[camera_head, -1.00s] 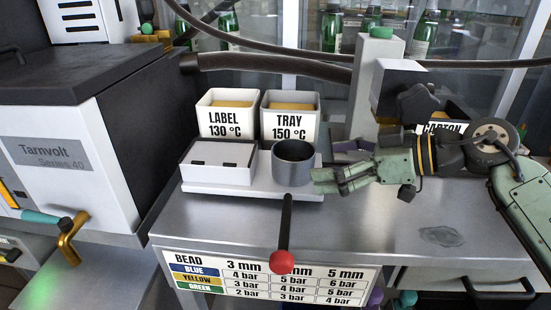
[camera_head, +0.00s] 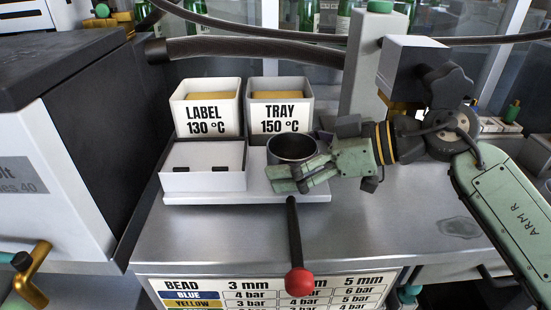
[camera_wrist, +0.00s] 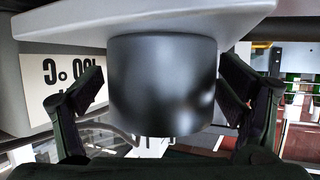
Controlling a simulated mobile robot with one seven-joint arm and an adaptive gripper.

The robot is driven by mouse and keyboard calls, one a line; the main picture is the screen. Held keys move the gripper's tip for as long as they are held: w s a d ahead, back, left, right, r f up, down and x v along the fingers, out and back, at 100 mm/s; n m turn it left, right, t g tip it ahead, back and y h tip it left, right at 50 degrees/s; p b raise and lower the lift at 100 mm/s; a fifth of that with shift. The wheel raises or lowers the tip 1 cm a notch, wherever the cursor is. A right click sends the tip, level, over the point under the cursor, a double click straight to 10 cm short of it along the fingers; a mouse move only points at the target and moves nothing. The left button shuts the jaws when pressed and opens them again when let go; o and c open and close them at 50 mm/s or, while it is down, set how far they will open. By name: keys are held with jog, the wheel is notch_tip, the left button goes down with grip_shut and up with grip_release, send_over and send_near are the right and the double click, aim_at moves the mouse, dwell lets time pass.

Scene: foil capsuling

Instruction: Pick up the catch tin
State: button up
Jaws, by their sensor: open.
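The catch tin (camera_head: 291,148) is a dark grey open-topped metal cup. It stands on the right part of a white platform (camera_head: 262,190), in front of the TRAY box. My gripper (camera_head: 296,178) reaches in from the right, its fingers at the tin's front and lower side in the head view. In the wrist view the tin (camera_wrist: 165,85) fills the middle, between the two dark finger pads of my gripper (camera_wrist: 165,95). Gaps show on both sides, so the jaws are open around it. The tin's lower right side is hidden by the fingers in the head view.
The LABEL box (camera_head: 206,108) and TRAY box (camera_head: 281,108) stand behind. A lever with a red knob (camera_head: 301,281) sticks out in front. A grey post (camera_head: 374,65) rises at right. The steel bench (camera_head: 230,235) is clear in front.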

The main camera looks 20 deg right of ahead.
jog(key=shift+s+d+r, duration=0.1)
jog(key=shift+s, duration=0.05)
jog(key=shift+c, duration=0.4)
jog(key=c, duration=1.2)
